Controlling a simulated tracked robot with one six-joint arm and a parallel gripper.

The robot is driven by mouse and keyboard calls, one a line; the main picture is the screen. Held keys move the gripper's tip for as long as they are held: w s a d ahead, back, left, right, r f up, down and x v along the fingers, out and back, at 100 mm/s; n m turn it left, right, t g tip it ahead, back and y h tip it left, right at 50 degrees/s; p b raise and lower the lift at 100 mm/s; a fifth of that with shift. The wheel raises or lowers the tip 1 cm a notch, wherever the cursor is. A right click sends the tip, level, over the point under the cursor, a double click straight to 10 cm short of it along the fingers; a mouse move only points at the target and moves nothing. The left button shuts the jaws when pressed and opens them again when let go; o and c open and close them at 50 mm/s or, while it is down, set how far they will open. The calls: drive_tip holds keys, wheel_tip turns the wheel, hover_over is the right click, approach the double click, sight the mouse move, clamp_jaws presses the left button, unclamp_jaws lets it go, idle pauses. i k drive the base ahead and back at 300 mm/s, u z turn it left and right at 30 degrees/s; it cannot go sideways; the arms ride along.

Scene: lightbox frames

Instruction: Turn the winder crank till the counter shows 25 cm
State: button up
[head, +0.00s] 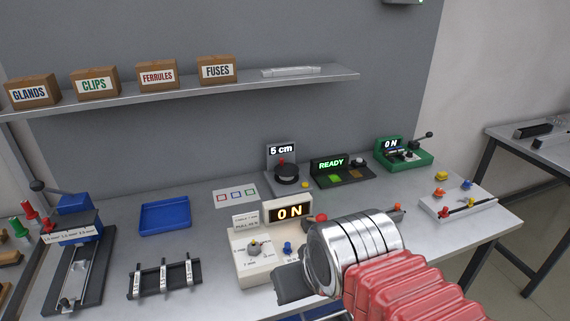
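The winder (287,176) stands near the back of the table, right of centre, with a dark round drum. Its counter (281,150) reads "5 cm" in white on black. A small red knob (282,161) shows above the drum and seems to belong to the crank. My gripper (292,287) is in the lower middle, nearer to me than the winder and apart from it. Only a dark part of it shows beside my silver wrist, so its opening cannot be seen.
A cream tester (252,272) reading "0 N" stands in front of the winder, close to my gripper. A black unit (340,178) reading "READY" is right of the winder, with a green device (405,155) beyond. A blue tray (165,217) lies left.

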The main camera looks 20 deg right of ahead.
sight(285, 173)
drive_tip(key=k, duration=1.25)
drive_tip(key=z, duration=0.6)
drive_tip(key=i, duration=1.85)
drive_tip(key=u, duration=0.6)
